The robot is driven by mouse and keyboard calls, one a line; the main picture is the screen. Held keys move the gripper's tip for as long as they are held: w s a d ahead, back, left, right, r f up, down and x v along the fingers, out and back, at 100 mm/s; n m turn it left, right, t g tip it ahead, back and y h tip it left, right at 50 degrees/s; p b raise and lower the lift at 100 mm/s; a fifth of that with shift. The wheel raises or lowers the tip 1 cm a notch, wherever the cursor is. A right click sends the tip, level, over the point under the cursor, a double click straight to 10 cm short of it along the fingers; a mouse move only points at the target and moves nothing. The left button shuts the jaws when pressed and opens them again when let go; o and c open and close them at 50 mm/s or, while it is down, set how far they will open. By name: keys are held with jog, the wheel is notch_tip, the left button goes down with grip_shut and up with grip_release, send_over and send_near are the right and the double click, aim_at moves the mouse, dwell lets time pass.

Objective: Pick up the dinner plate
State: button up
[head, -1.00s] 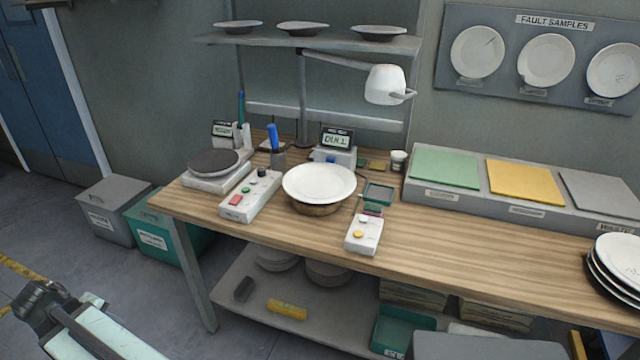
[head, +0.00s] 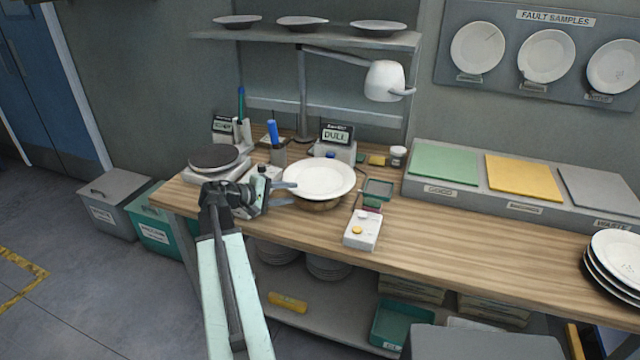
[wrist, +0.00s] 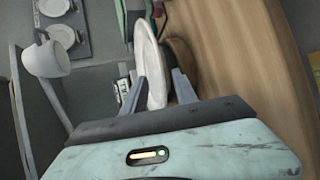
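The white dinner plate (head: 320,178) lies face up on a round brown stand (head: 318,204) on the wooden bench. My gripper (head: 288,193) is at the plate's left edge, with its fingers apart. In the wrist view, the plate (wrist: 150,62) appears edge-on with its near rim between the two open fingers (wrist: 156,95). One finger is on the plate's upper-face side and the other on its underside, by the stand. I cannot tell whether either finger touches the plate.
A white button box (head: 362,230) stands right of the plate. A grey round turntable (head: 214,157) and a partly hidden control box are to the left. A lamp (head: 384,82) hangs behind. Stacked plates (head: 615,262) sit at far right.

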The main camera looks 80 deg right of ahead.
aim_at(295, 194)
jog(key=b+x, duration=0.1)
jog(key=x, duration=0.1)
jog(key=b+x, duration=0.1)
jog(key=x, duration=0.1)
jog(key=shift+s+f, duration=0.15)
jog(key=shift+f, duration=0.25)
jog(key=shift+s+d, duration=0.25)
grip_shut()
jog(key=shift+r, duration=0.1)
dwell(0.7)
